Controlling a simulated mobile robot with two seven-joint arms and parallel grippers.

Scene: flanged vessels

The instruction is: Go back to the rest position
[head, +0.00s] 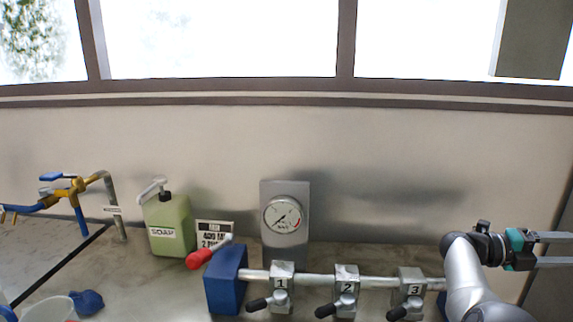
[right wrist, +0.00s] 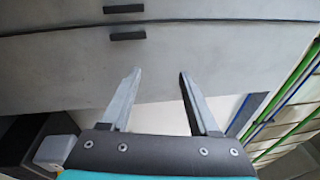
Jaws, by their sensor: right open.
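My right gripper (head: 553,249) is at the right edge of the head view, held sideways with its two fingers apart and pointing right. In the right wrist view the right gripper (right wrist: 157,82) is open, with nothing between its fingers. It faces a grey panel (right wrist: 220,45) with two dark handles. My left gripper is not in view.
A pipe with numbered valves 1 (head: 282,287), 2 (head: 346,291) and 3 (head: 411,293) runs along the counter. A gauge (head: 283,215), a green soap bottle (head: 169,225) and a yellow-and-blue tap (head: 75,190) stand behind or left.

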